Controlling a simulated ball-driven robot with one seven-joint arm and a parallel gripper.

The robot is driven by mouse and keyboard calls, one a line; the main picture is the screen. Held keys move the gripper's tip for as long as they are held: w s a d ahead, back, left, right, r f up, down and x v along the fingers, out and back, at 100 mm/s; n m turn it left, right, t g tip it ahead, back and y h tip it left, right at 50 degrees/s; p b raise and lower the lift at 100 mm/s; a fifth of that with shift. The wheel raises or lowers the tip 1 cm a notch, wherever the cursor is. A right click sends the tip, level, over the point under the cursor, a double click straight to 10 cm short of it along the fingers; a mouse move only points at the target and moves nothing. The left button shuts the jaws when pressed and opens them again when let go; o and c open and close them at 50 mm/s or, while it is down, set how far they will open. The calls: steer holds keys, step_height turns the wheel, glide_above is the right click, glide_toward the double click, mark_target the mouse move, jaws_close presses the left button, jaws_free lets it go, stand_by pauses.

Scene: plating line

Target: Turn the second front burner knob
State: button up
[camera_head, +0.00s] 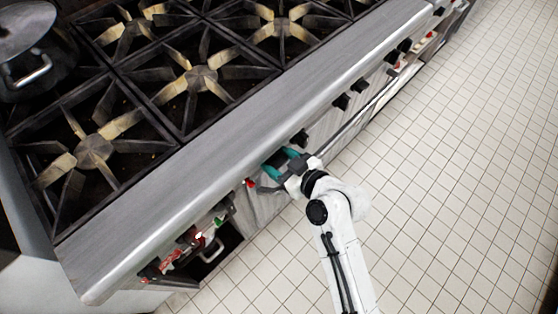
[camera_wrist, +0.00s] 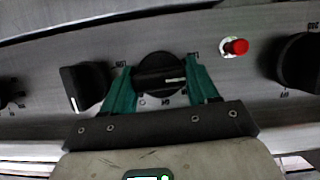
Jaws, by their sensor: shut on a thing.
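In the wrist view a round black knob (camera_wrist: 160,72) with a raised grip bar sits between the two teal fingers of my gripper (camera_wrist: 161,82). Its white mark points to the right, and the bar lies nearly level in the picture. My gripper is shut on this knob, one finger on each side. In the head view my gripper (camera_head: 281,163) is against the front panel of the range, under the steel front ledge (camera_head: 225,130). The held knob is hard to make out there. I cannot tell from the pictures which burner this knob serves.
A black knob (camera_wrist: 85,86) is left of the held one, and a larger numbered knob (camera_wrist: 300,62) is at the right. A red button (camera_wrist: 236,46) sits between that and my gripper. Tiled floor (camera_head: 440,170) in front is clear. A pot (camera_head: 35,55) stands on the range.

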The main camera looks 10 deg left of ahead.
steer(key=m+g+y, duration=0.1)
steer(key=m, duration=0.2)
steer(key=shift+w+d+y+b, duration=0.1)
steer(key=shift+w+y+b, duration=0.05)
steer(key=shift+y+b, duration=0.2)
steer(key=m+g+y, duration=0.1)
steer(key=m, duration=0.1)
steer(key=m+g+y+b, duration=0.1)
steer(key=m, duration=0.1)
steer(key=shift+f, duration=0.15)
steer(key=m+y+b, duration=0.1)
steer(key=m, duration=0.2)
steer(key=shift+g+y, duration=0.3)
steer(key=shift+y, duration=0.05)
steer(key=shift+f+m+y+b, duration=0.1)
steer(key=shift+m+y+b, duration=0.5)
steer(key=shift+m, duration=1.3)
steer(key=o, duration=1)
steer(key=v, duration=1.1)
steer(key=shift+w+f, duration=0.1)
steer(key=shift+f, duration=0.1)
